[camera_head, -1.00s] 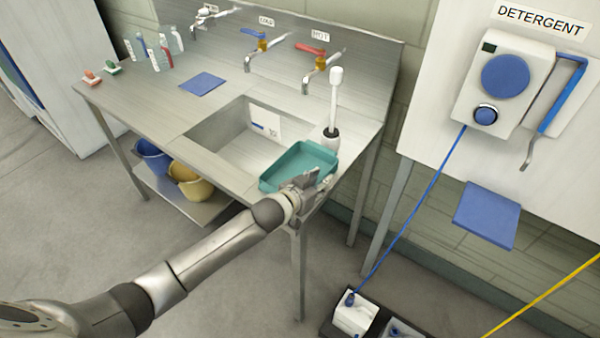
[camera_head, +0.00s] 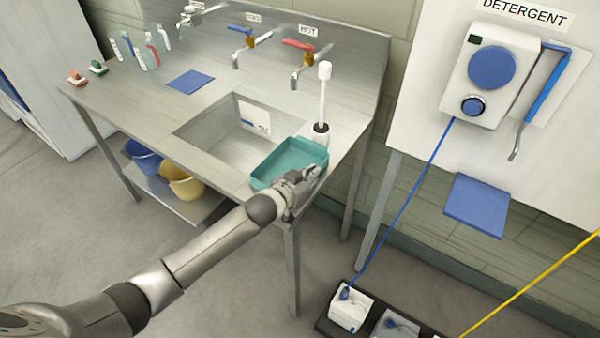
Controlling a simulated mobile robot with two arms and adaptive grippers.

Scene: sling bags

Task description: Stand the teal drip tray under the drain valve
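The teal drip tray (camera_head: 280,160) sits at the front right of the steel sink unit, by the right end of the basin. It looks upright and empty. My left gripper (camera_head: 308,177) is at the tray's near right rim, touching or very close to it. Its fingers overlap the rim in the picture, so I cannot tell whether they are closed on it. No part is clearly identifiable as the drain valve. A bent metal spout (camera_head: 517,142) below a blue bar hangs beside the detergent dispenser. My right gripper is out of view.
A white brush (camera_head: 323,95) stands behind the tray. Taps (camera_head: 300,72) line the back. A blue pad (camera_head: 191,82) lies left of the basin (camera_head: 215,137). A blue shelf-like square (camera_head: 478,205) is under the dispenser (camera_head: 490,72). White containers (camera_head: 351,308) stand on the floor.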

